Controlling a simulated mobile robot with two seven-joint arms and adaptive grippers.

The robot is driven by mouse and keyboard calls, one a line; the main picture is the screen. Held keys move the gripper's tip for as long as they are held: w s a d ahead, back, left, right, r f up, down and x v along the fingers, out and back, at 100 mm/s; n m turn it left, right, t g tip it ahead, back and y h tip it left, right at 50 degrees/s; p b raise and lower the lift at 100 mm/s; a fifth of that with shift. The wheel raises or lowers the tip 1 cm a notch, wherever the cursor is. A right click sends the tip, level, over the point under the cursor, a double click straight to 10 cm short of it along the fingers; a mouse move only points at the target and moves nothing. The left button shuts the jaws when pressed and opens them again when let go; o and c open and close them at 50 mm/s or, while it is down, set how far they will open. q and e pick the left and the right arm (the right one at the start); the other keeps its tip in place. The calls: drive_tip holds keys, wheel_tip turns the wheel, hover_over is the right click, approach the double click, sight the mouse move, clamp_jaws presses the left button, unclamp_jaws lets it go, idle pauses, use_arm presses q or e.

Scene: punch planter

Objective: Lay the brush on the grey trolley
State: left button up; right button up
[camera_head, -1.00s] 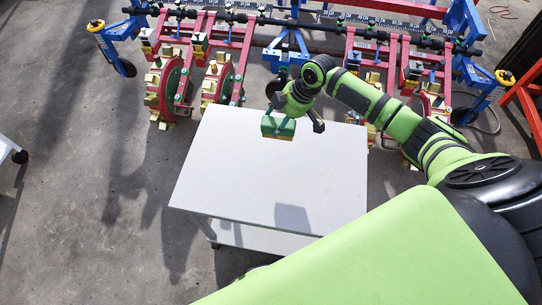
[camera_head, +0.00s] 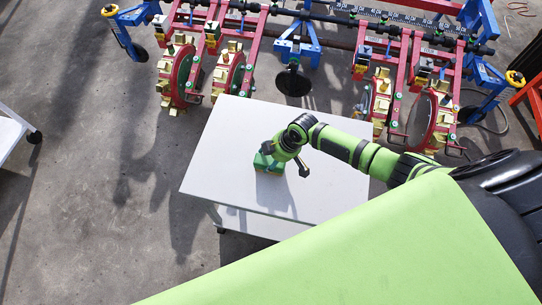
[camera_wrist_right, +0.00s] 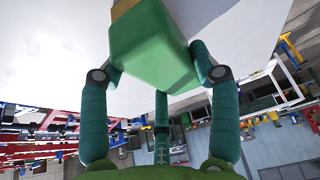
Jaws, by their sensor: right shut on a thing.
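The brush (camera_head: 268,164), a green block with a yellowish underside, is in my right gripper (camera_head: 284,158). In the right wrist view the teal fingers close around the green block (camera_wrist_right: 150,48), and a bit of its yellowish part shows at the top edge. The grey trolley (camera_head: 228,140) has a flat, pale rectangular top. My right gripper and the brush are over the middle of this top, with a shadow just below the brush. I cannot tell whether the brush touches the top. My left gripper is not in view.
A planter machine with a red and blue frame (camera_head: 310,47) and several wheels stands behind the trolley. A pale table corner (camera_head: 12,130) shows at the far left. The trolley top around the brush is bare. Concrete floor (camera_head: 95,220) lies open to the left.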

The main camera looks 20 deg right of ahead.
drive_tip(key=o, duration=1)
drive_tip(key=shift+r, duration=0.1)
drive_tip(key=v, duration=1.2)
